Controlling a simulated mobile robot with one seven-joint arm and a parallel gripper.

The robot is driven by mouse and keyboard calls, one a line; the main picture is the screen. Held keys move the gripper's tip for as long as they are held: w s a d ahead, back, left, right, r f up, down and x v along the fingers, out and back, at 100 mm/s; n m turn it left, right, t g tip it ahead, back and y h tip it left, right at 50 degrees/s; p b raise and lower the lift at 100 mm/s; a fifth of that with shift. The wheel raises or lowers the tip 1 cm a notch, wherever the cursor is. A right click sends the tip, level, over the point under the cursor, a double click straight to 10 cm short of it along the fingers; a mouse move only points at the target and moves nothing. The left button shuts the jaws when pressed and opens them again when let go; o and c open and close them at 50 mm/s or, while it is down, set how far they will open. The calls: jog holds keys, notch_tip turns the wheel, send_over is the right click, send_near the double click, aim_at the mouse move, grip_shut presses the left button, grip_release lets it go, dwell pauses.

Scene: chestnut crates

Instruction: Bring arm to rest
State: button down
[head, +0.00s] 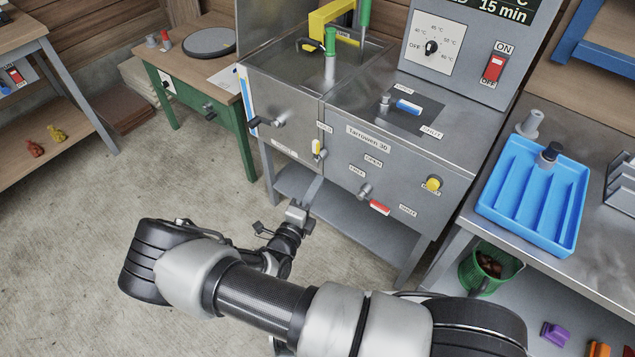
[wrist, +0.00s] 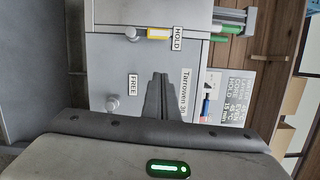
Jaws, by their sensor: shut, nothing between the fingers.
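My arm (head: 265,295) reaches across the lower part of the head view, bent at the elbow. My gripper (head: 314,186) is in front of the grey Tarrowen 30 machine (head: 350,160). In the wrist view my gripper (wrist: 160,78) has its two dark fingers together, with nothing between them. They point at the machine's front (wrist: 140,60), between the FREE and Tarrowen 30 labels. I cannot tell how far the fingertips are from the panel.
The machine's front has a yellow-handled lever (head: 317,150), a red-handled lever (head: 378,207) and a yellow knob (head: 433,184). A blue tray (head: 530,205) lies on the right bench. A green basket (head: 488,268) stands below. A green table (head: 190,85) is behind left.

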dwell(0.3)
jog(key=s+d+r+m+g, duration=0.45)
jog(key=r+m, duration=0.25)
jog(key=m, duration=0.3)
jog(key=s+d+r+m+g+h, duration=0.1)
jog(key=s+d+r+m+g, duration=0.2)
jog(key=d+r+m+g, duration=0.45)
jog(key=s+d+r+m+g, duration=0.35)
jog(key=r+m, duration=0.35)
jog(key=m, duration=0.6)
jog(key=s+r+m+t+y, duration=0.2)
jog(key=s+r+m+y, duration=0.2)
jog(key=s+r+m, duration=0.35)
jog(key=s+r+m+t+y, duration=0.2)
jog(key=s+r+m+y, duration=0.25)
jog(key=r+m, duration=0.5)
notch_tip(320, 180, up, 16)
jog(key=m+p, duration=0.1)
jog(key=p, duration=1.4)
jog(key=shift+s+f+p, duration=0.2)
jog(key=shift+s+p, duration=0.1)
jog(key=shift+p, duration=0.1)
jog(key=shift+a, duration=0.1)
